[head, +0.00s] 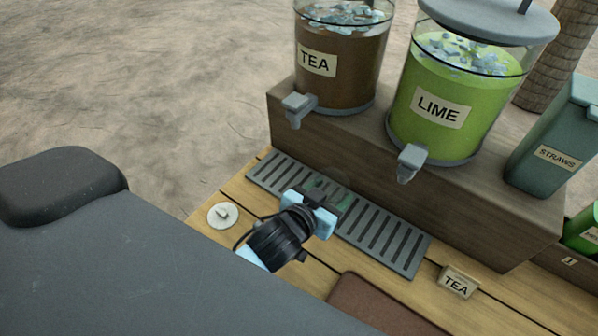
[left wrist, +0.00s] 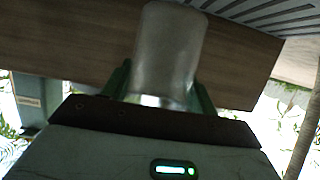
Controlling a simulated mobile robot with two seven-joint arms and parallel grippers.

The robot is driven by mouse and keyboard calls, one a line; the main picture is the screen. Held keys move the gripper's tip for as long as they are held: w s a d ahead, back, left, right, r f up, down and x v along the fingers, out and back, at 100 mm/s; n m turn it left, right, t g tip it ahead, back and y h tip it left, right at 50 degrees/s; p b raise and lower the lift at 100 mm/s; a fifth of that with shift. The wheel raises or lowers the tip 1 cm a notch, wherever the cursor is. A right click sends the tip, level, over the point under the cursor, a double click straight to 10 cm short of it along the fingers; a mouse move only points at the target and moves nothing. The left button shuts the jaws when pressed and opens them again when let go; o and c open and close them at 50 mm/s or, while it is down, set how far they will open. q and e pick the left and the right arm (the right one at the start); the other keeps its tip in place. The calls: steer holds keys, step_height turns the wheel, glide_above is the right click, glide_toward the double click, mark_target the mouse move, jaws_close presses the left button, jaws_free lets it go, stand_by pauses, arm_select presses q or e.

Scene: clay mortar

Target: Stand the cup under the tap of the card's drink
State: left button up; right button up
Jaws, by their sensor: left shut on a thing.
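The clear cup (left wrist: 168,50) is held between the fingers of my left gripper (left wrist: 160,92); in the head view it is only a faint shape. In the head view my left gripper (head: 326,194) is over the slotted drip tray (head: 406,252), left of the lime tap and right of and nearer than the tea tap. The card (head: 458,283) on the counter reads TEA. The tea dispenser (head: 340,70) is brown with a grey tap (head: 298,108). The lime dispenser (head: 460,112) is green with a grey tap (head: 410,162). My right gripper is not in view.
The dispensers stand on a wooden riser (head: 470,225) behind the tray. A STRAWS box (head: 552,150) is at the right. A small pale disc with a knob (head: 222,215) lies left of the gripper. A brown mat or tray (head: 375,308) is at the front.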

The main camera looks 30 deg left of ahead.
arm_select(q)
steer(key=shift+w+a+f+p, duration=0.1)
steer(key=shift+w+a+f, duration=0.7)
steer(key=shift+w+a, duration=1.05)
steer(key=shift+w+a+f+p, duration=0.1)
steer(key=shift+w+a+f, duration=0.9)
steer(key=shift+a, duration=1.55)
steer(key=shift+w+a+f+p, duration=0.1)
steer(key=shift+w+a+f, duration=0.55)
steer(key=shift+w+a, duration=1.3)
steer(key=shift+s+a+f, duration=0.25)
steer(key=shift+s, duration=0.05)
steer(key=o, duration=0.9)
steer(key=shift+o, duration=0.2)
steer(key=shift+r, duration=0.1)
steer(key=shift+r, duration=0.25)
steer(key=v, duration=1.2)
steer(key=shift+p, duration=0.4)
steer(key=shift+f, duration=0.2)
